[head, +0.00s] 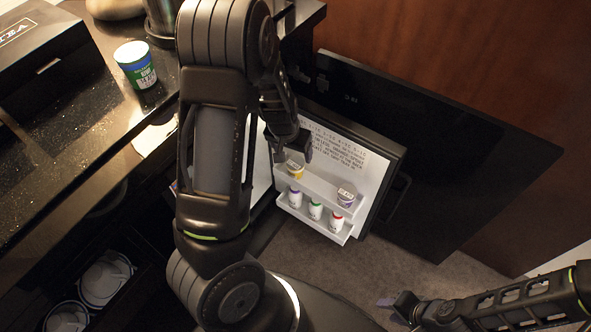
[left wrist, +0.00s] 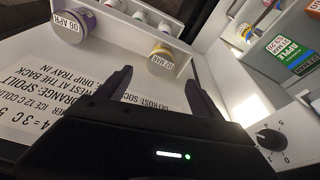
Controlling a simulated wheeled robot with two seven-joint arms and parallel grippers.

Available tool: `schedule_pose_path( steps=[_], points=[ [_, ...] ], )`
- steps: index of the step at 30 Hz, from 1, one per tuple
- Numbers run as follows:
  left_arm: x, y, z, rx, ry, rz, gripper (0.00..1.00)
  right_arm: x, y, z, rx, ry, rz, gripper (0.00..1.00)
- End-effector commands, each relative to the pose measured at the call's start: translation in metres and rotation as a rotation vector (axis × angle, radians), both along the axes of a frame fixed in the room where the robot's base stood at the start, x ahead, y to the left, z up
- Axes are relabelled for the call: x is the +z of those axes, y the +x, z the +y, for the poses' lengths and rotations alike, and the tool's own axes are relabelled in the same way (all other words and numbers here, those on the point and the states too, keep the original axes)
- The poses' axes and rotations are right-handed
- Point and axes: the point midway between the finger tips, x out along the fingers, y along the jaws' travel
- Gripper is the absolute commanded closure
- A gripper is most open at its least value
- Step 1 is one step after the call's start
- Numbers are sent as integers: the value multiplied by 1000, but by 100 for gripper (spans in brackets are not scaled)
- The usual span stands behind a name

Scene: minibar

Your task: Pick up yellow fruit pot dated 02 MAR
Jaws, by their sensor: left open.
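The yellow fruit pot (head: 295,171) sits on the upper shelf of the open minibar door. In the left wrist view the pot (left wrist: 161,56) shows a yellow band and a white label reading 02 MAR. My left gripper (head: 303,148) is near this shelf, above the pot in the head view. In the left wrist view its two fingers (left wrist: 160,88) are spread and empty, with the pot just beyond the gap between them, not touched. A purple pot (left wrist: 74,26) labelled 06 APR is on the same shelf. My right gripper (head: 397,304) is low at right; its jaws are unclear.
The lower door shelf (head: 318,232) holds small bottles with purple, green and red caps or labels. Inside the minibar are cartons, one green (left wrist: 290,52), and a dial (left wrist: 269,137). A green-and-blue tub (head: 136,65) stands on the counter. The carpet (head: 395,265) is clear.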

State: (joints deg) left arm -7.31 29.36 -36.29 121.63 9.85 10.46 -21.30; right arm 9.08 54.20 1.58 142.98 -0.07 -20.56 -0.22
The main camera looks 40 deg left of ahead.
Motion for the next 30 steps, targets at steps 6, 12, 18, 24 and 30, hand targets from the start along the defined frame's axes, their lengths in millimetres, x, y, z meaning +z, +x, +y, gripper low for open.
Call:
schedule_pose_path(
  steps=[6, 12, 18, 24, 30],
  points=[
    [-19, 3, 1, -1, 1, 3, 24, -9, 0, 0, 0, 0, 0, 64],
    [-26, 7, 1, 0, 0, 0, 24, -10, 0, 0, 0, 0, 0, 64],
    [-27, 6, 1, 0, 0, 1, 24, -10, 0, 0, 0, 0, 0, 64],
    [-47, 10, 3, 0, 0, 3, 24, -20, 0, 0, 0, 0, 0, 64],
    [-73, 18, 5, 0, 1, 2, 24, -29, 0, 0, -1, 0, 0, 64]
  ],
)
